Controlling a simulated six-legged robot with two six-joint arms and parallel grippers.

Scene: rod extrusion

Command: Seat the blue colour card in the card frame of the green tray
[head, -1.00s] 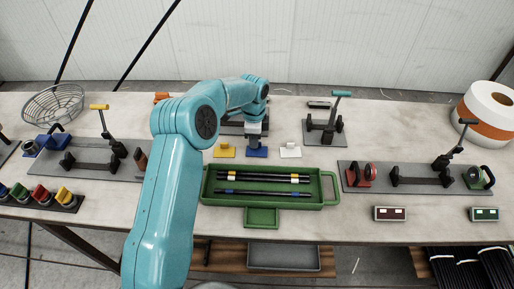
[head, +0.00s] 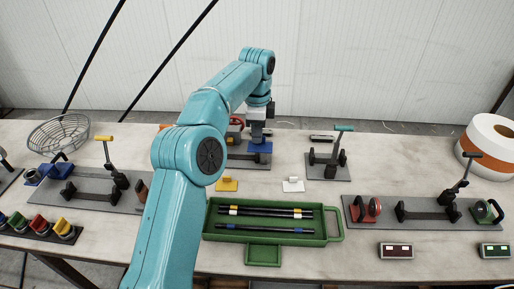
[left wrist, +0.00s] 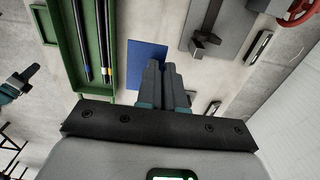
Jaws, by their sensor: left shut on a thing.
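My left gripper (head: 258,136) is shut on the blue colour card (head: 260,147) by its raised grip. The card is held above the table, behind the gap between the yellow and white cards in the head view. In the left wrist view the blue card (left wrist: 146,62) shows flat beyond the closed fingers (left wrist: 165,82), partly hidden by them. The green tray (head: 335,215) holds several black rods with coloured bands. Its square green card frame (head: 263,255) sticks out at the front and is empty. My right gripper is not in view.
A yellow card (head: 227,184) and a white card (head: 293,185) lie behind the tray. Grey plates with fixtures (head: 329,163) stand behind and at both sides. Two small display boxes (head: 396,251) sit front right. A wire basket (head: 58,134) is at left.

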